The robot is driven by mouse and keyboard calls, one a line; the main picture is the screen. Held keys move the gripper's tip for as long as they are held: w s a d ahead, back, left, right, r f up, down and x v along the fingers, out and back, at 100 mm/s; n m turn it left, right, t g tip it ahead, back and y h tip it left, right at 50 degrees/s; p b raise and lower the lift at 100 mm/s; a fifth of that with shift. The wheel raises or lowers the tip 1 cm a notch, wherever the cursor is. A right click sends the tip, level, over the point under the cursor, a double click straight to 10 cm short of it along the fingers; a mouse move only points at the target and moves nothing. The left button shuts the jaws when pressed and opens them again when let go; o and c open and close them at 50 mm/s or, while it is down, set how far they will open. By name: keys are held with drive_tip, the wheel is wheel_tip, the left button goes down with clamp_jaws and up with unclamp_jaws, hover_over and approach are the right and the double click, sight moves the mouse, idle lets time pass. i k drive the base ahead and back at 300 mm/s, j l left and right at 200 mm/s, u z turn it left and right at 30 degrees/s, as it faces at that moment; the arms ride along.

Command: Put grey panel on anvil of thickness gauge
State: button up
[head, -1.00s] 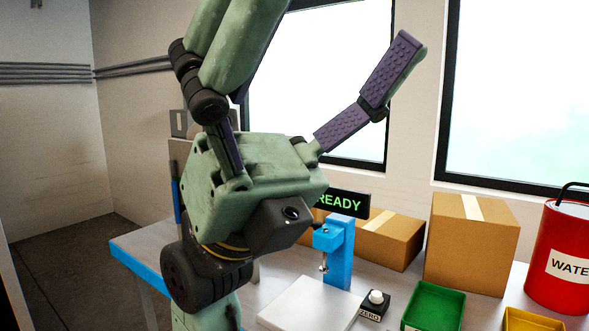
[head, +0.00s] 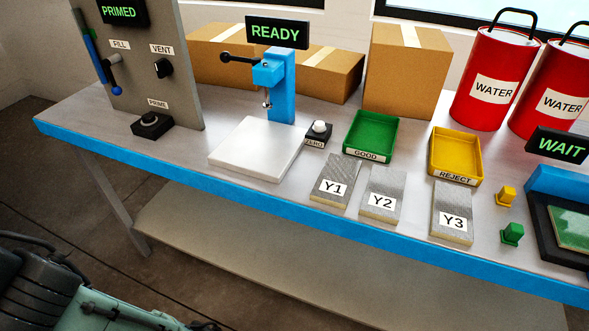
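The thickness gauge (head: 283,86) is a blue stand at the back of the table, with a black lever and a display reading READY. A pale square plate (head: 256,147) lies in front of and below its probe; it is bare. Several grey panels lie flat in a row near the front edge: Y1 (head: 337,170), Y2 (head: 384,181) and Y3 (head: 454,199). My gripper is not in the current view. Only a dark and green part of my own body shows at the lower left.
A ZERO button (head: 319,129) sits beside the plate. A green GOOD tray (head: 373,131) and a yellow REJECT tray (head: 456,145) are empty. A grey PRIMED panel (head: 150,75) stands left. Boxes, red WATER cans (head: 492,85) and a WAIT device (head: 562,146) stand behind and right.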

sight(263, 141)
drive_tip(key=l+u, duration=0.1)
drive_tip(key=u, duration=0.25)
drive_tip(key=l+u, duration=0.1)
drive_tip(key=u, duration=0.25)
drive_tip(key=l+u, duration=0.15)
drive_tip(key=u, duration=0.2)
drive_tip(key=l, duration=0.6)
drive_tip(key=k+l, duration=0.15)
drive_tip(key=l, duration=1.05)
drive_tip(key=k, duration=0.05)
